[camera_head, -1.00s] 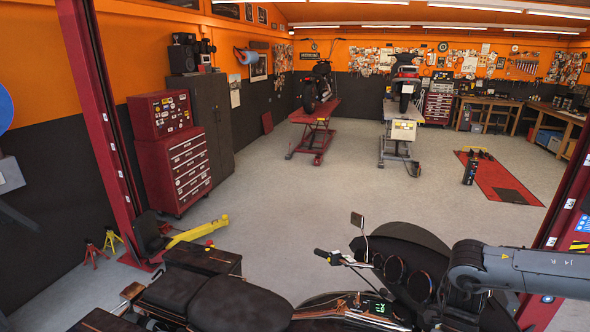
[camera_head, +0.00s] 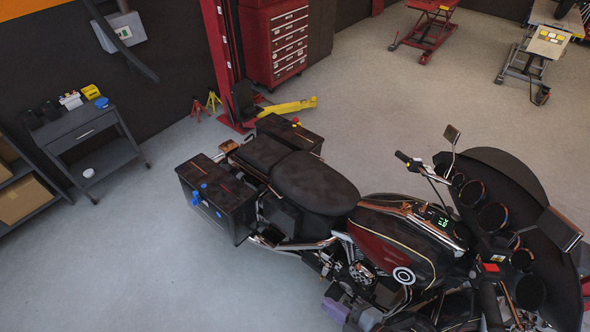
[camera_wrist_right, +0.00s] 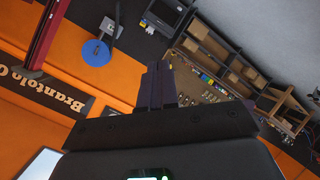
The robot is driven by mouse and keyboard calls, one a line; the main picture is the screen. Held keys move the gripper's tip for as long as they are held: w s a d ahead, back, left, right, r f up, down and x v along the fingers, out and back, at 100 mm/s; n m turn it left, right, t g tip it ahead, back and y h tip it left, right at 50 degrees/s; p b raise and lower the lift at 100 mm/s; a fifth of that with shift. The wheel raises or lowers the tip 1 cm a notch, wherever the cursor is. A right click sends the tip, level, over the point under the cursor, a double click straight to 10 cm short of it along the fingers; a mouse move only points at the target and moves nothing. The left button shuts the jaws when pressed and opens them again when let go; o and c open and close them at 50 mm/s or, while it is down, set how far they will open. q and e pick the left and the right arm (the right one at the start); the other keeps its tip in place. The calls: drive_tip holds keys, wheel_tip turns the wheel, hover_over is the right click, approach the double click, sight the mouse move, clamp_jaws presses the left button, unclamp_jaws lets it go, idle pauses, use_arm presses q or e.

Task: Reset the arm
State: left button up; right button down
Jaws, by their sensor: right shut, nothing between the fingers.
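My right gripper (camera_head: 336,309) shows only in part at the bottom of the head view, as purple pieces low in front of the motorcycle's engine. In the right wrist view its two dark purple fingers (camera_wrist_right: 158,72) are together, with nothing between them. They point toward an orange and black wall with shelves. My left gripper is in neither view now. The motorcycle (camera_head: 316,183) stands across the middle and right of the head view, with a dark seat and red and black bodywork. I cannot tell whether the gripper touches it.
A grey cart (camera_head: 85,140) and shelves with cardboard boxes (camera_head: 22,198) stand at the left. A red tool chest (camera_head: 275,45), a red post (camera_head: 218,60) and a yellow lift arm (camera_head: 288,107) are behind the motorcycle. The floor (camera_head: 130,270) at the lower left is clear.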

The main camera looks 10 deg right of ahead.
drive_tip(key=s+d+f+m+g+h, duration=0.3)
drive_tip(key=s+d+m+g+h, duration=0.4)
drive_tip(key=m, duration=0.7)
drive_tip(key=shift+s+d+f+h, duration=0.3)
drive_tip(key=shift+s+d, duration=0.15)
drive_tip(key=shift+d, duration=0.75)
